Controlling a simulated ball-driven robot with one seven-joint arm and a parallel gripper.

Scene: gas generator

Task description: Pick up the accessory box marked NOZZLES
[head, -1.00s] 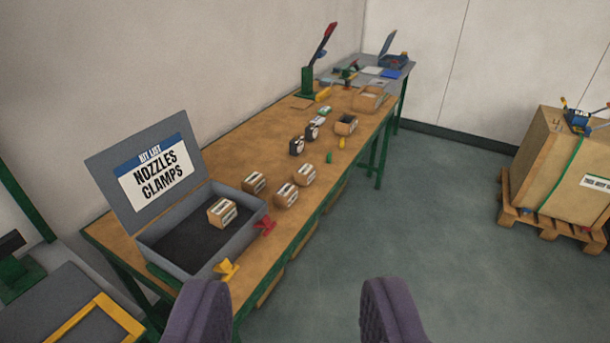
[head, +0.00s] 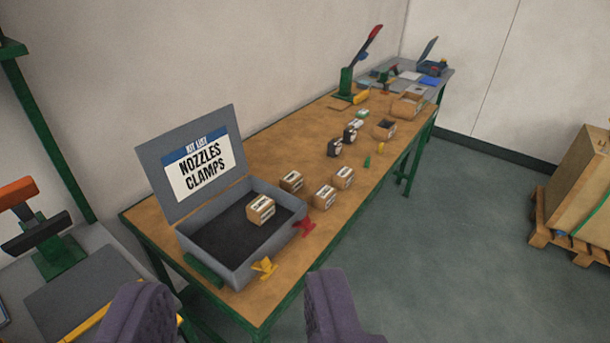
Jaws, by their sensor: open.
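Several small brown boxes with pale labels are in view, and their lettering is too small to read. One box (head: 261,210) sits inside the open grey case (head: 212,279). Three more stand on the bench beside the case: a back one (head: 291,181), a front one (head: 324,197) and a right one (head: 343,177). I cannot tell which is marked NOZZLES. The case lid carries a kit list card (head: 202,165) reading NOZZLES and CLAMPS. My gripper (head: 235,310) is open and empty, in front of the bench's near end, apart from all boxes.
A red clamp (head: 304,227) and a yellow clamp (head: 264,267) are at the case's right side. Dark round items (head: 335,148) and an open brown box (head: 385,129) stand farther along the wooden bench (head: 277,145). A pallet (head: 560,236) with a crate is at right; floor between is clear.

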